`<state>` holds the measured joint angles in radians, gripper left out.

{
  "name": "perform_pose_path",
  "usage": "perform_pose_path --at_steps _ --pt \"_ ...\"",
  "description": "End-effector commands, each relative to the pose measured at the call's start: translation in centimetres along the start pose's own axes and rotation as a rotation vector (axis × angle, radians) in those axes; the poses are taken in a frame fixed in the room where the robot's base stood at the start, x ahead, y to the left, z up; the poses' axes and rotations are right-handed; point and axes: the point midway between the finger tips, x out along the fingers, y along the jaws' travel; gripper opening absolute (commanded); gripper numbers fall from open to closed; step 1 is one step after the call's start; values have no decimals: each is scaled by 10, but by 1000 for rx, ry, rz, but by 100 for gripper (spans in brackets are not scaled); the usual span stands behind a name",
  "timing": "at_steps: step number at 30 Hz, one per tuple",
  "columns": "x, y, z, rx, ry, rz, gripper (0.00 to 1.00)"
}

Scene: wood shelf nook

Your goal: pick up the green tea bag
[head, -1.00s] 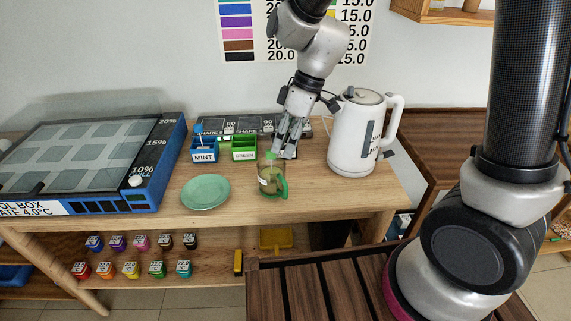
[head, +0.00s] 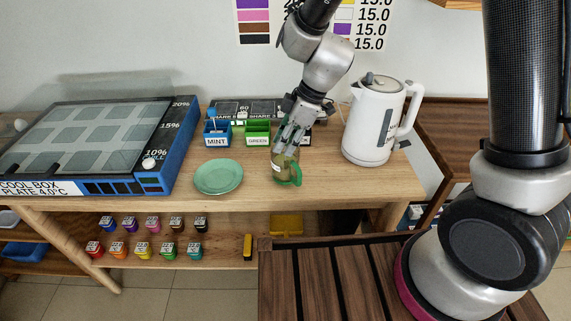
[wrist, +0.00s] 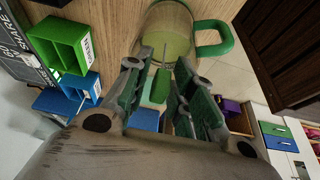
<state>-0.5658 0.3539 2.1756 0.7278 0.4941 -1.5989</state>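A glass mug (head: 279,175) with a green handle and greenish liquid stands on the wooden counter; it also shows in the wrist view (wrist: 165,30). The green tea bag shows as a green tag (wrist: 160,87) on a thin pale string, which runs toward the mug's inside. The bag itself cannot be made out in the liquid. My gripper (head: 284,148) points down at the mug's top. In the wrist view, its fingers (wrist: 159,68) are apart, one on each side of the tag, with gaps visible. In the head view, my gripper hides the tag.
The blue MINT box (head: 217,132) and green GREEN box (head: 257,133) stand behind the mug. A green plate (head: 218,177) lies left of it and a white kettle (head: 372,120) stands right. The cool box (head: 100,145) fills the left. Bare counter lies in front.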

Motion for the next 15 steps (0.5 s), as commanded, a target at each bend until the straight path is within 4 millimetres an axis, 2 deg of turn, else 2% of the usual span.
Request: perform_pose_path --at_steps 6,7,10,11,15 --pt "1 0 0 0 1 0 24" --pt "1 0 0 0 1 0 22" --pt "1 0 0 0 0 0 4" --pt "1 0 0 0 0 0 1" --pt "1 0 0 0 0 0 0"
